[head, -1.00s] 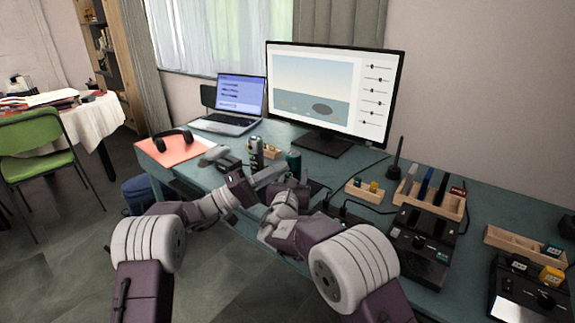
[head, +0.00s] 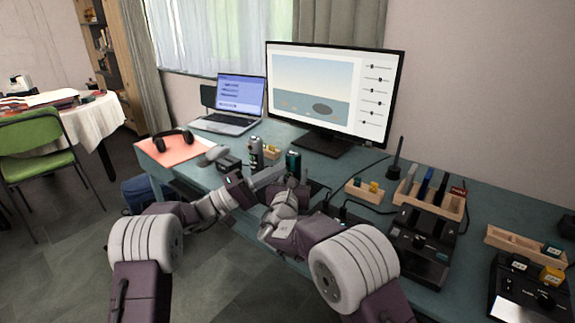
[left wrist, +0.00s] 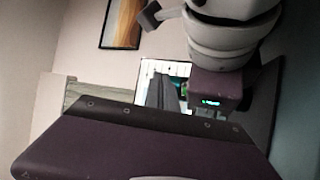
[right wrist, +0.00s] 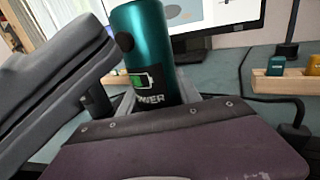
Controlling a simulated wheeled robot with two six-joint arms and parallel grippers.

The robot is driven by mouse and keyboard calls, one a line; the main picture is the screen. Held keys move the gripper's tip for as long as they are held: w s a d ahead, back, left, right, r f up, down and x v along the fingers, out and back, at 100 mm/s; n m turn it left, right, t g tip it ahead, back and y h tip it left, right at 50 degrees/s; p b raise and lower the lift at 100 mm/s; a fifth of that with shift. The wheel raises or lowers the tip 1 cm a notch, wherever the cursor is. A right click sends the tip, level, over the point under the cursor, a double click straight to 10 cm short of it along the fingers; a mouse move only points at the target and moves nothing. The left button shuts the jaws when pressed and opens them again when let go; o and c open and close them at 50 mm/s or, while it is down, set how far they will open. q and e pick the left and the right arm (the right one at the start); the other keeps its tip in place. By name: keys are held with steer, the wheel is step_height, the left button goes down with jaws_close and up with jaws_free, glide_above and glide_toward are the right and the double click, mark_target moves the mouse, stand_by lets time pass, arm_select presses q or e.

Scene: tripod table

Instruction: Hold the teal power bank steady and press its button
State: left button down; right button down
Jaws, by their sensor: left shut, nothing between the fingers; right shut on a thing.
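The teal power bank (head: 293,161) is an upright cylinder near the front edge of the desk, in front of the monitor. In the right wrist view the power bank (right wrist: 152,48) shows a battery mark, the word "POWER" and a dark round button (right wrist: 125,42) on its side. My right gripper (head: 295,180) is shut on its lower part; the fingers are mostly hidden. My left gripper (head: 277,172) is shut and empty, with its grey fingers (right wrist: 65,85) pointing at the button side. The fingertips are very close to the button; I cannot tell whether they touch.
A grey canister (head: 256,153) and a grey handheld device (head: 215,156) stand left of the power bank. A small wooden tray (head: 362,193), cables and a dark dock (head: 422,235) lie to the right. The monitor (head: 335,95) stands behind.

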arm_select(q)
steer(key=shift+s+a, duration=0.1)
steer(key=shift+s, duration=0.05)
steer(key=s+a, duration=0.1)
steer(key=s, duration=0.1)
steer(key=s+a, duration=0.2)
stand_by(0.5)
stand_by(0.4)
arm_select(e)
steer(key=c, duration=0.8)
jaws_free()
steer(key=shift+o, duration=0.2)
steer(key=shift+s, duration=0.15)
